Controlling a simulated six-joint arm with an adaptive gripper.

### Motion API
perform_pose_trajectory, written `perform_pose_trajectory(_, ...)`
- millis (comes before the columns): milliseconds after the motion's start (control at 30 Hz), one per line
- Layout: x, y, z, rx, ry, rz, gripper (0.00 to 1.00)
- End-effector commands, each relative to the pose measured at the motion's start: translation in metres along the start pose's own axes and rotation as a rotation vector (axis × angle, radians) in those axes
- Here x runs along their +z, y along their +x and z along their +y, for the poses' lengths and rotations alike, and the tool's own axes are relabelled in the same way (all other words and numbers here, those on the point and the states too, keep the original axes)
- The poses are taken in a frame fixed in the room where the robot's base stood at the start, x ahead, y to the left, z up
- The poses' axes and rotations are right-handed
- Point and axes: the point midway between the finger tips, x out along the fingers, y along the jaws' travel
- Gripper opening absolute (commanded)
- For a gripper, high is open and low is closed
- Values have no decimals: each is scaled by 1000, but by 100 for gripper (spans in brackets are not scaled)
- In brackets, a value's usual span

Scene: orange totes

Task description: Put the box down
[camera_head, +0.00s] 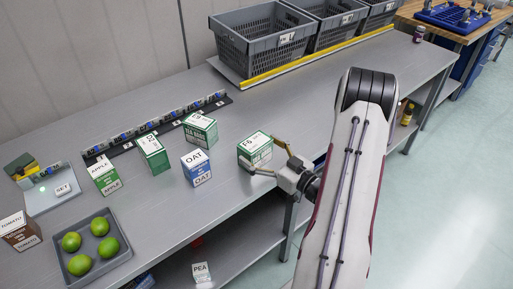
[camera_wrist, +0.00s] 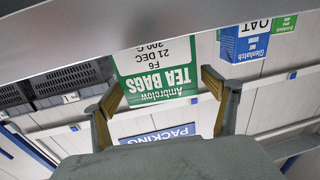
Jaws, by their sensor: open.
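The white and green tea bags box (camera_head: 254,148) is upright at the front edge of the grey bench and appears to rest on it. In the wrist view the box (camera_wrist: 156,72) shows upside down, with "TEA BAGS" on its face. My gripper (camera_head: 260,156) is open, with one finger on each side of the box. In the wrist view the fingers (camera_wrist: 162,86) are spread, and gaps show between them and the box. The box's lower edge is hidden behind the bench edge in the wrist view.
An oat box (camera_head: 197,168) and green boxes (camera_head: 200,130) stand to the left. A grey tray (camera_head: 104,270) holds several green fruits. Grey crates (camera_head: 262,45) line the back behind a yellow strip.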

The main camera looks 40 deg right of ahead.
Motion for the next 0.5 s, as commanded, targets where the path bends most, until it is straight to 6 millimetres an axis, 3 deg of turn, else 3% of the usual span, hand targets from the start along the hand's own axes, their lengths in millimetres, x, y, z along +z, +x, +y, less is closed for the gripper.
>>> perform_pose_trajectory(500,9,-50,3,2,1,-1,86)
